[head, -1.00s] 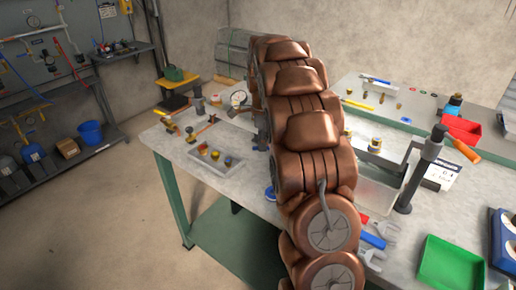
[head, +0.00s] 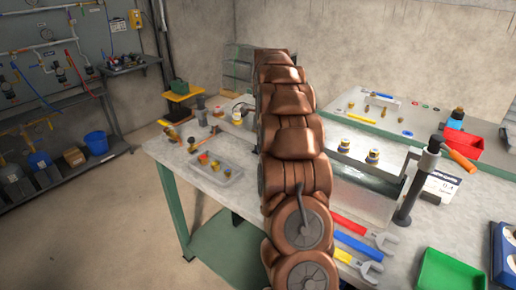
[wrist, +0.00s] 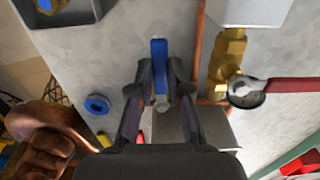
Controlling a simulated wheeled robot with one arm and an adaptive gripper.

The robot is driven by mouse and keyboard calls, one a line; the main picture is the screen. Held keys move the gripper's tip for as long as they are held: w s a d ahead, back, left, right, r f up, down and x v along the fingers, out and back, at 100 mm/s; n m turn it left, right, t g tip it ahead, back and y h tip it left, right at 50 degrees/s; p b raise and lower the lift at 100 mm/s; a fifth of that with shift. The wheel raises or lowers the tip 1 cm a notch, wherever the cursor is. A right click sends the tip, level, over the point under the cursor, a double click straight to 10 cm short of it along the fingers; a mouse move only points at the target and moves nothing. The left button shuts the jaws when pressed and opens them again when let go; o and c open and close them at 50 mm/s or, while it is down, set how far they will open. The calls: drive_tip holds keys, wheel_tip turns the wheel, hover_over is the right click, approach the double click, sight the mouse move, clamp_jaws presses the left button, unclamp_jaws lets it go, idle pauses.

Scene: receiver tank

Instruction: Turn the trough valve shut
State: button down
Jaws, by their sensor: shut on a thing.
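In the wrist view my gripper (wrist: 160,68) is shut on an upright blue handle (wrist: 159,52) with a grey metal end. To its right, a brass valve body (wrist: 233,50) joins a copper pipe (wrist: 197,45). A lever with a grey round head and red grip (wrist: 290,85) sits at the brass body and points right, apart from my fingers. I cannot tell which of these is the trough valve. In the head view my arm hides the gripper and the handle.
A round blue piece (wrist: 97,104) lies left of my gripper. In the head view, a red-handled wrench (head: 352,224) and a blue-handled wrench (head: 355,245) lie right of my arm. A green tray (head: 452,270) and black post (head: 418,180) stand farther right. Floor at left is clear.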

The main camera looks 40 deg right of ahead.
drive_tip(key=shift+w+r, duration=0.15)
drive_tip(key=shift+w, duration=0.05)
idle(0.3)
drive_tip(key=c, duration=1.3)
unclamp_jaws()
drive_tip(key=shift+o, duration=1)
drive_tip(key=shift+s+d, duration=0.1)
drive_tip(key=shift+r, duration=3.65)
